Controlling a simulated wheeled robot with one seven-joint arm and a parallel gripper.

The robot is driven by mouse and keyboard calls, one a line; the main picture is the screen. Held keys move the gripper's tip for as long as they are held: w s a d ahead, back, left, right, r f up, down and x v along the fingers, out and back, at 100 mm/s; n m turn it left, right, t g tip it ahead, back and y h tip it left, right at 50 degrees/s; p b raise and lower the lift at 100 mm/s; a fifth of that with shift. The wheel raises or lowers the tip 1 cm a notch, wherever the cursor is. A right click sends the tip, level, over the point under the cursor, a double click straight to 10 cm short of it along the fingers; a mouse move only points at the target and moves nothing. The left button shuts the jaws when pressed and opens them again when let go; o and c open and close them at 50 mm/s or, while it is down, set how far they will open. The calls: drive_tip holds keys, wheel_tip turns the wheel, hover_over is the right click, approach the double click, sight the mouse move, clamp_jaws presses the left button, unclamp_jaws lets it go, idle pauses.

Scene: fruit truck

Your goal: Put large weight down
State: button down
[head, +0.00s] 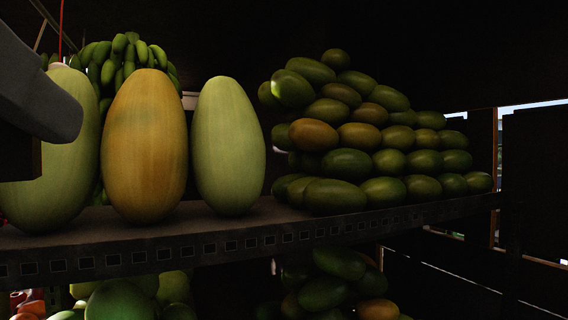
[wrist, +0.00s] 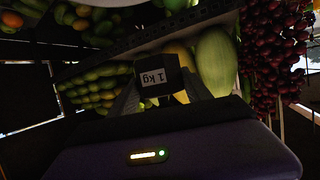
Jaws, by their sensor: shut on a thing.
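The weight is a dark block with a white "1 kg" label (wrist: 153,77), which reads upside down in the wrist view. My gripper (wrist: 160,92) is shut on it, with a grey finger on each side. Melons on the shelf show behind the block. In the head view a grey part of my arm or gripper (head: 42,95) enters at the left edge, in front of a pale green melon. A dark shape under it is cut off by the frame, and I cannot tell if it is the weight.
A dark shelf (head: 250,240) bears a pale green melon (head: 55,185), an orange melon (head: 144,150), another pale green melon (head: 228,145) and a pile of green mangoes (head: 345,165). Bananas (head: 125,55) are behind. Red fruit (wrist: 268,50) hangs at right in the wrist view. More fruit lies below the shelf.

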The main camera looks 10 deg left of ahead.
wheel_tip(320, 180, down, 20)
drive_tip(key=shift+r+p, duration=0.2)
drive_tip(key=shift+p, duration=0.45)
drive_tip(key=shift+f, duration=0.15)
drive_tip(key=shift+c, duration=2.3)
unclamp_jaws()
drive_tip(key=shift+s, duration=0.15)
drive_tip(key=b+v, duration=0.1)
drive_tip(key=v, duration=1.1)
drive_tip(key=shift+b, duration=0.35)
